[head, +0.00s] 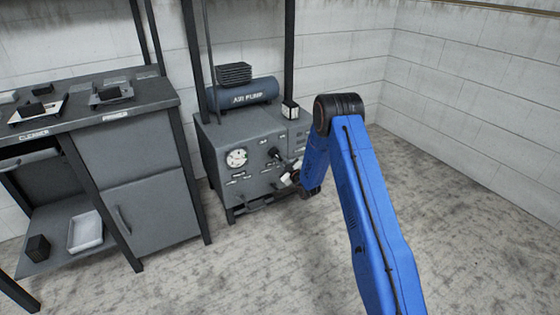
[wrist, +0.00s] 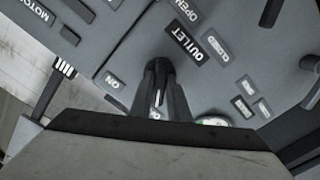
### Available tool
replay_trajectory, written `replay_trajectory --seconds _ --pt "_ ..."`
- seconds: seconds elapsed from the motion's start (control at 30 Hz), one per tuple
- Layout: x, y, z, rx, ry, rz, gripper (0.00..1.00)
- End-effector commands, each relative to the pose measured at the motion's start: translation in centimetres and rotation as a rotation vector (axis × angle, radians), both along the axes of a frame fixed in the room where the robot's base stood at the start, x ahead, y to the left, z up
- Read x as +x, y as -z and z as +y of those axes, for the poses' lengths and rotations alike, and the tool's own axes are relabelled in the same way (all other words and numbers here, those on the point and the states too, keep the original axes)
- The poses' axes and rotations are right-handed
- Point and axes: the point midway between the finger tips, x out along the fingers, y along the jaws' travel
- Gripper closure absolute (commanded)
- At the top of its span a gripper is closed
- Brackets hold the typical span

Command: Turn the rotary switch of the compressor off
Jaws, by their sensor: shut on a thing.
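The compressor (head: 222,134) is a dark grey cabinet with a front panel and a blue tank marked AIR PUMP (head: 248,92) on top. My gripper (head: 279,160) is at the right part of that panel.
A round white gauge (head: 236,158) is left of my gripper on the panel. Dark posts stand beside the compressor. A grey workbench (head: 140,150) with small dark objects on it stands to the left. The floor (head: 460,240) on the right is clear.

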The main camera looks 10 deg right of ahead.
Motion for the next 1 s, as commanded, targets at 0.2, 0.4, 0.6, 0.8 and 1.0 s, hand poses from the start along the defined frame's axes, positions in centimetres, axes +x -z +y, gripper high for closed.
replay_trajectory --seconds 0.2,0.4,0.6,0.8,1.0 --pt "-0.1 0.1 0.0 -0.008 0.000 -0.001 1.00" --pt "-0.1 0.1 0.0 -0.007 0.000 -0.001 1.00" --pt "0.0 0.1 0.0 -0.006 0.000 -0.001 0.66" --pt "-0.1 0.0 0.0 -0.006 -0.001 -0.001 0.66" --pt "-1.7 0.0 -0.6 -0.006 0.001 0.001 0.66"
